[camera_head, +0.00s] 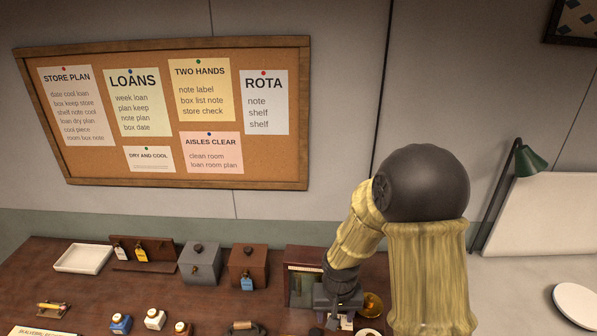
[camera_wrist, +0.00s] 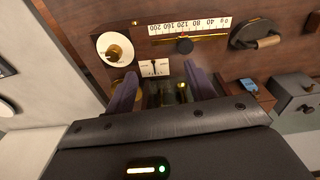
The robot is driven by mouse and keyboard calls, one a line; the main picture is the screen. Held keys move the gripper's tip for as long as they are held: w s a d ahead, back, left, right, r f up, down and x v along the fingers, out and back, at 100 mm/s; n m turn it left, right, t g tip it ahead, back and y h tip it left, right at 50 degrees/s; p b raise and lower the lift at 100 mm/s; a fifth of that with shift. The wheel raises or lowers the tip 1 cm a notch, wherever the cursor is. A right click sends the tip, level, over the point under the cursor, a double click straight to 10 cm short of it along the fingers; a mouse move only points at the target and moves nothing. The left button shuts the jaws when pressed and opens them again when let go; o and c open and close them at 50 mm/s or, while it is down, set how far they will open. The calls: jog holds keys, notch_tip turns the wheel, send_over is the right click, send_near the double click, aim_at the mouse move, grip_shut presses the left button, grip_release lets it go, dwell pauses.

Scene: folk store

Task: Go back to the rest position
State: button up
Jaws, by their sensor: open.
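My gripper (camera_wrist: 160,88) is open in the wrist view, its two dark purple fingers spread apart. I see nothing held between them. Behind the gap lies a dark, shadowed area with a small brass-coloured glint, too dim to make out. In the head view my arm bends down over the right part of the brown desk (camera_head: 100,300).
A numbered scale (camera_wrist: 190,27), a brass knob on a white disc (camera_wrist: 114,48) and a wooden-handled dark tool (camera_wrist: 258,38) lie near the fingers. A grey box (camera_head: 200,264), a brown box (camera_head: 247,266) and a white tray (camera_head: 83,258) stand along the back. A green lamp (camera_head: 530,160) is right.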

jog(key=s+d+r+t+b, duration=0.1)
jog(key=s+d+r+b, duration=0.3)
jog(key=s, duration=0.6)
jog(key=shift+d+r+t+b, duration=0.35)
jog(key=shift+d+b, duration=0.4)
jog(key=shift+d, duration=0.4)
dwell(4.3)
jog(key=c, duration=0.3)
jog(key=shift+w+d, duration=0.1)
jog(key=shift+d, duration=0.05)
jog(key=shift+c, duration=0.5)
